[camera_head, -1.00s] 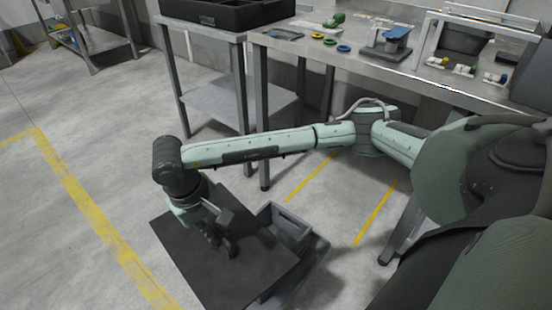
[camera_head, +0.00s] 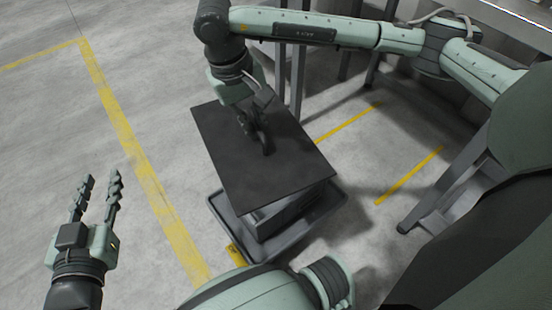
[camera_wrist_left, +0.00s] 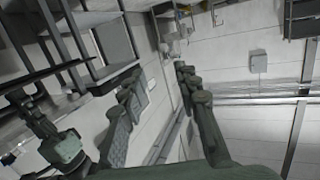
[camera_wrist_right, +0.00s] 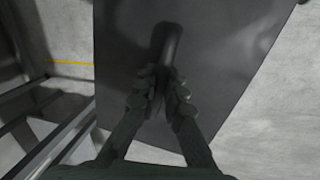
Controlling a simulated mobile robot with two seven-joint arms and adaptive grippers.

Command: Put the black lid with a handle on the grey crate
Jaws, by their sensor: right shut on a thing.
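The black lid (camera_head: 285,170) is a flat dark plate. In the head view it is over the grey crate (camera_head: 288,213), hiding most of it. Only a strip of crate wall shows below the lid's near edge, and the lid overhangs towards the far left. I cannot tell whether the lid touches the rim. My right gripper (camera_head: 266,142) is shut on the lid's upright handle, which also shows between the fingers in the right wrist view (camera_wrist_right: 168,45). My left gripper (camera_head: 98,188) is open and empty, left of the lid and well apart from it.
The crate stands on a wider dark grey base (camera_head: 335,204) on the floor. A metal table leg (camera_head: 298,80) stands just behind the lid. Yellow floor lines (camera_head: 140,160) run left of it. The floor between my left gripper and the lid is clear.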

